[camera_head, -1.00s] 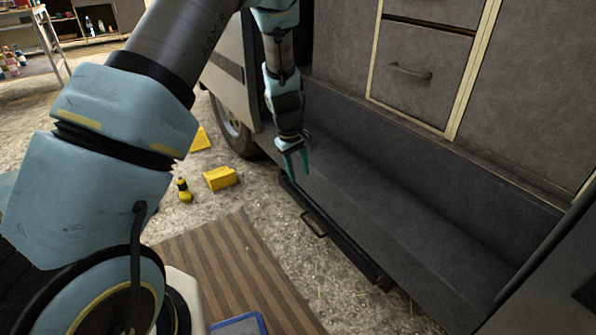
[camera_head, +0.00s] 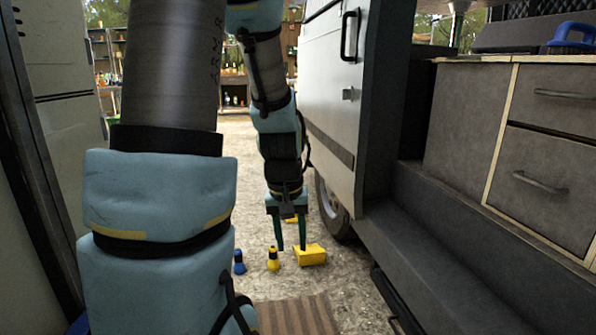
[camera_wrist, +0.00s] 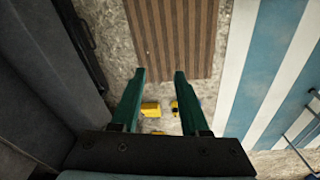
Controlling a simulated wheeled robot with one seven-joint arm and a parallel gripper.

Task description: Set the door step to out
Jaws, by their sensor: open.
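The door step (camera_head: 384,308) is a dark strip low under the van's sill, at the bottom edge of the head view and partly cut off. A small handle (camera_head: 394,325) is on its front. Only a narrow part of the step shows beside the sill. In the wrist view the black step (camera_wrist: 86,45) with its handle lies at upper left. My gripper (camera_head: 291,247) has two green fingers pointing down, apart and empty. It hangs over the gravel, left of the step and clear of it.
A yellow block (camera_head: 311,256), a yellow bottle-like item (camera_head: 273,259) and a blue one (camera_head: 239,262) are on the gravel. A brown striped mat (camera_head: 296,315) lies in front. The van's open door (camera_head: 335,90) and wheel (camera_head: 330,205) stand right of my arm.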

